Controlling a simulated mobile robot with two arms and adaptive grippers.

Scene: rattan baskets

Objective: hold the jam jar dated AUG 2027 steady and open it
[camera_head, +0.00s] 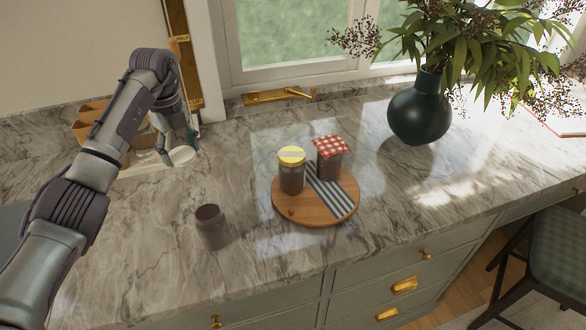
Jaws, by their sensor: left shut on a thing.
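Two jam jars stand upright on a round wooden board (290,213). One jar (292,180) has a yellow lid (291,155) with a pale label on top. The other jar (328,167) has a red-and-white checked cover (330,146). The dates are too small to read. A dark brown jar or cup (210,228) with no lid on it stands on the counter to the left. My left gripper (178,148) is at the back left, away from these jars. It is shut on what looks like a white round lid (183,155). My right gripper is out of view.
A wooden caddy (92,112) and a clear glass item stand behind my left arm. A dark green vase (420,108) with leafy branches stands at the right. A blue-striped cloth (335,195) lies on the board. The front left of the marble counter (150,265) is clear.

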